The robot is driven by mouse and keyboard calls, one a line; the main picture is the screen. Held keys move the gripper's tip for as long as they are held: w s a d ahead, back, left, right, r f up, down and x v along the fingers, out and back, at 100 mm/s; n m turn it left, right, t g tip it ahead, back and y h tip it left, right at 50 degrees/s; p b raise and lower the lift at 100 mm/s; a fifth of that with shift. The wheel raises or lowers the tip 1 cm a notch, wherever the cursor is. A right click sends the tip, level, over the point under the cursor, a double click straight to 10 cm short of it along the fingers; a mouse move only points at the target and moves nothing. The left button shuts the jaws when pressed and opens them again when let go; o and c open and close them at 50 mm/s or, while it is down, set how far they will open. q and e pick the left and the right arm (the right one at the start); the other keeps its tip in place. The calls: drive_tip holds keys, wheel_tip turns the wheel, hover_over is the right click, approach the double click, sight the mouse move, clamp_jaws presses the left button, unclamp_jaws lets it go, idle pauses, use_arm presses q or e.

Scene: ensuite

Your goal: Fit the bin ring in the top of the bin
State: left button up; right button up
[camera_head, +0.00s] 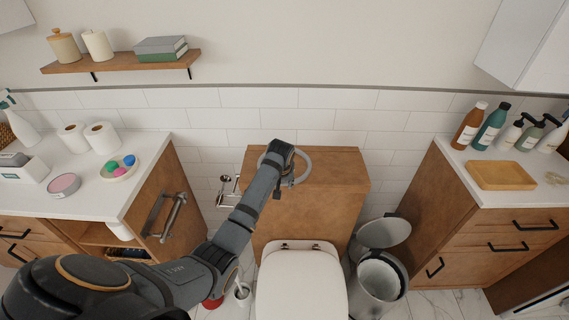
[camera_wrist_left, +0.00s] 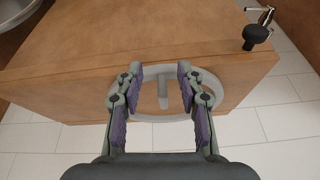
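The bin ring (camera_head: 308,165) is a pale grey ring at the top of the wooden cistern box behind the toilet. In the left wrist view the ring (camera_wrist_left: 160,121) shows with a short grey bar across its middle. My left gripper (camera_head: 279,158) is over the ring. My right gripper is not in view.
The toilet (camera_head: 300,285) stands between the wooden box (camera_head: 335,185) and me. A left counter (camera_head: 95,190) holds paper rolls and a dish; a right cabinet (camera_head: 470,205) holds bottles and a tray. A paper holder (camera_head: 228,190) sticks out left of the box.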

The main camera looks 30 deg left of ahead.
use_arm(q)
wheel_tip(320, 180, up, 10)
drive_tip(key=w+f, duration=0.1)
drive_tip(key=w, duration=0.1)
drive_tip(key=shift+n, duration=0.4)
drive_tip(key=x, duration=0.5)
drive_tip(key=shift+a+p, duration=0.15)
drive_tip(key=shift+p, duration=0.25)
drive_tip(key=f, duration=0.2)
drive_tip(key=a+f+p, duration=0.1)
drive_tip(key=f, duration=0.1)
drive_tip(key=shift+w+f, duration=0.2)
drive_tip(key=shift+f, duration=0.1)
drive_tip(key=shift+w+f, duration=0.15)
drive_tip(key=shift+f, duration=0.1)
clamp_jaws()
